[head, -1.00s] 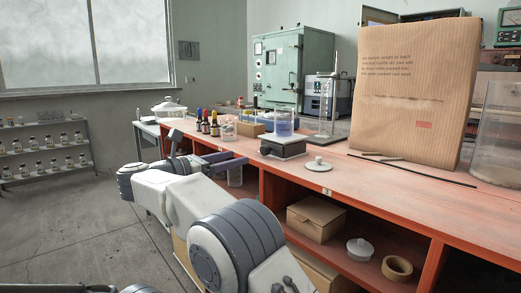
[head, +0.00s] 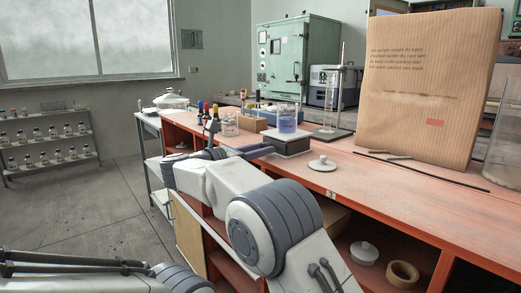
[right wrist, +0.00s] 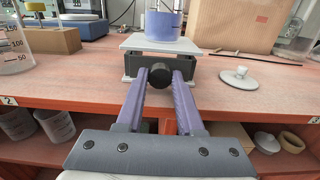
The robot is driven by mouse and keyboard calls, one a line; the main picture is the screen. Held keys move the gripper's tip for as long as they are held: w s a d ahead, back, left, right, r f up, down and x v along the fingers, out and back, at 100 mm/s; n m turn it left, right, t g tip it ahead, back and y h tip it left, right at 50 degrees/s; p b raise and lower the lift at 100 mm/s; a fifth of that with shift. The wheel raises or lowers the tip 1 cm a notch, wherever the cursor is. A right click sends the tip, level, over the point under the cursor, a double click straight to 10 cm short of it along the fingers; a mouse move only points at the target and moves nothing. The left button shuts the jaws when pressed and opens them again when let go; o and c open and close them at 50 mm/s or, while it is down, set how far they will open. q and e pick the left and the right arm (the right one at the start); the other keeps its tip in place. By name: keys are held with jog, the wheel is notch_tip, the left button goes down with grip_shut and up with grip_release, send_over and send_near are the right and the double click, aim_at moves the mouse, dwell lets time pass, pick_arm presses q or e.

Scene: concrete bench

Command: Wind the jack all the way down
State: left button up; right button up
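The lab jack (right wrist: 205,70) stands near the bench's front edge, with a pale top plate, a dark body and a round black knob (right wrist: 160,75) facing me. It also shows in the head view (head: 287,147). A beaker of blue liquid (head: 288,121) stands upright on the plate, which is a modest height above the base. My right gripper (right wrist: 160,77) is at the jack's front, its two fingers open on either side of the knob. Whether they touch the knob is hard to see. My left gripper is out of view; only part of that arm shows at lower left.
A white lid (head: 322,164) lies on the bench right of the jack. A stand with a cylinder (head: 330,128) is behind. Dropper bottles and a beaker (head: 230,125) are at left.

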grip_shut()
jog(key=shift+n+p, duration=0.4)
jog(key=shift+n, duration=1.7)
jog(key=shift+a, duration=0.1)
jog(key=o, duration=0.7)
grip_release()
jog(key=shift+o, duration=0.2)
